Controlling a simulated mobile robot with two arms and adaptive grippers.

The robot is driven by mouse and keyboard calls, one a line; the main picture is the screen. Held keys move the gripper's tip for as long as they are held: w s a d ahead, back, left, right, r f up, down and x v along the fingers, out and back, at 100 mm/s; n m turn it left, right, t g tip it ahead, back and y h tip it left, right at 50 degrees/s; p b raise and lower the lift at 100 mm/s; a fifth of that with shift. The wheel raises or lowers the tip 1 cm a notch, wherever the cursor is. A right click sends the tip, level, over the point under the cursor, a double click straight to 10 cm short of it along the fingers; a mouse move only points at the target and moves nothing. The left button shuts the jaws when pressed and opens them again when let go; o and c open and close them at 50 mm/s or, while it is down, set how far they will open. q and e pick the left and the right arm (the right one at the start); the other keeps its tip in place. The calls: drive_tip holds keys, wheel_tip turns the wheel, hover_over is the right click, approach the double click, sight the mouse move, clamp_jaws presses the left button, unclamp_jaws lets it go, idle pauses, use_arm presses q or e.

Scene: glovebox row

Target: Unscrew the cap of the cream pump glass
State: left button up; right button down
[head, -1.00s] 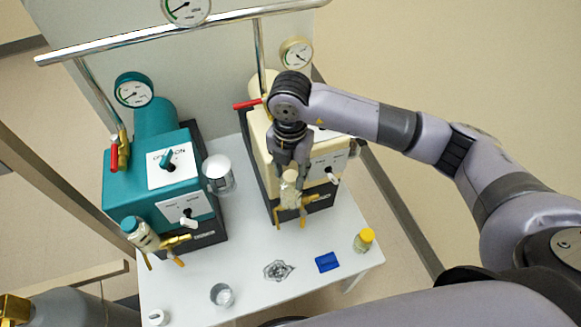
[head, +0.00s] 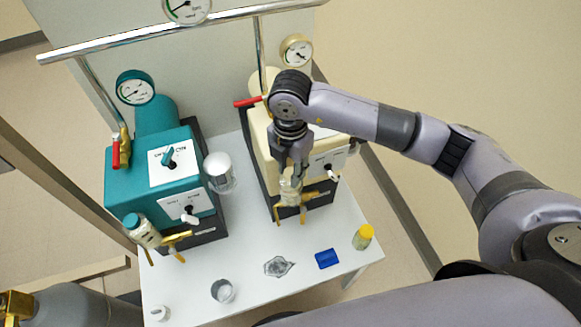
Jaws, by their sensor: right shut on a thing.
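The cream pump (head: 259,140) stands at the back right of the white table. Its small glass (head: 290,190) is on the pump's front, beside brass fittings. My right gripper (head: 291,174) reaches down from above and is shut at the top of this glass. The cap is mostly hidden between the fingers, so I cannot tell how far it is turned. The glass looks about upright. My left gripper is not in view.
A teal pump (head: 160,185) with its own capped glass (head: 142,231) stands left. A clear jar (head: 219,172) is between the pumps. A beaker (head: 222,291), a crumpled clear piece (head: 279,266), a blue block (head: 327,259) and a yellow-capped vial (head: 363,236) lie along the front of the table (head: 262,299).

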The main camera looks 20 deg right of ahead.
drive_tip(key=n+b, duration=0.6)
drive_tip(key=n, duration=0.3)
drive_tip(key=shift+f, duration=0.2)
drive_tip(key=n+b, duration=0.4)
drive_tip(key=n, duration=0.2)
drive_tip(key=shift+d, duration=0.1)
drive_tip(key=shift+r+n+b, duration=0.1)
drive_tip(key=shift+n+b, duration=0.55)
drive_tip(key=shift+n, duration=0.25)
drive_tip(key=shift+r, duration=0.15)
drive_tip(key=c, duration=1.5)
unclamp_jaws()
